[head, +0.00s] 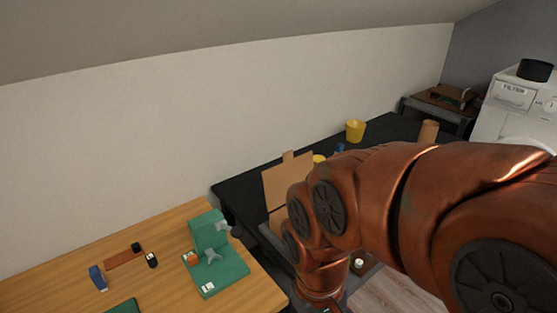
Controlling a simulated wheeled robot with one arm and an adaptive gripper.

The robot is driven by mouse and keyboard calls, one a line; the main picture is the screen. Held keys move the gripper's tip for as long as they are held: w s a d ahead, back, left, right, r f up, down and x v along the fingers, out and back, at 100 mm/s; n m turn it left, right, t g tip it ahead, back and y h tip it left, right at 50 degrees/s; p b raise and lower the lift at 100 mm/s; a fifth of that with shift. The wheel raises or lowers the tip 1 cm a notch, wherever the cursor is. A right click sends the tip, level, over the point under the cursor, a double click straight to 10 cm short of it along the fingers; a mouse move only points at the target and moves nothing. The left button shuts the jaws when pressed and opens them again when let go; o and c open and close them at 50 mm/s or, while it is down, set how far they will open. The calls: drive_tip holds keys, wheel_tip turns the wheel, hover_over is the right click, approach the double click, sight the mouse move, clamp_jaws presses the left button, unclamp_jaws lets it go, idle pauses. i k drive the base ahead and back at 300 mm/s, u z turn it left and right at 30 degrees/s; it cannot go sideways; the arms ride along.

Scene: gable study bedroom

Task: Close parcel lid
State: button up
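The parcel lid (284,184) is a tan cardboard flap with a small tab at its top edge. It stands raised and open, tilted near upright, on the dark table in the middle of the head view. The parcel's body is mostly hidden behind my copper arm, which reaches in from the right and bends down in front of it. My wrist points down at the bottom edge of the view, in front of the parcel. My gripper's fingers are out of the frame, so I cannot see whether they touch anything.
The black table (236,188) also bears a yellow cup (355,130) and a brown cylinder (428,131). A wooden table (175,232) at the left holds a green stand (215,262) and small items. A white machine (518,110) stands at the right. A pale wall runs behind.

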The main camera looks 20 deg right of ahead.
sight(277, 179)
drive_tip(key=k, duration=0.5)
drive_tip(key=u, duration=1.1)
drive_tip(key=i, duration=0.7)
drive_tip(key=z, duration=0.1)
